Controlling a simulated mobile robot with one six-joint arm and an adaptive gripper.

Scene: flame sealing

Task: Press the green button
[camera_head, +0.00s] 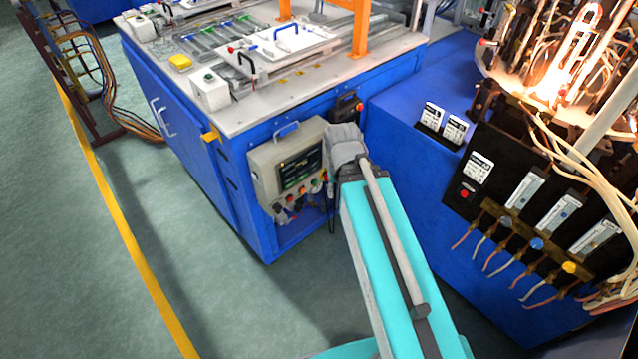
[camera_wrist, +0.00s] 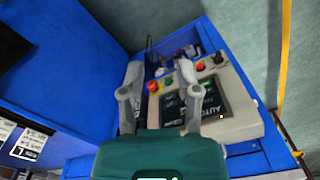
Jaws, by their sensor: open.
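The control box (camera_head: 261,175) is beige with a dark screen and a row of small coloured buttons along its lower edge. It also shows in the wrist view (camera_wrist: 241,126), where the button row is on its far side.
The box sits on the front of a blue workbench (camera_head: 190,140). A blue cabinet (camera_head: 400,150) with black electrical panels and cables stands close on the right. Green floor (camera_head: 70,250) with a yellow line is clear on the left.

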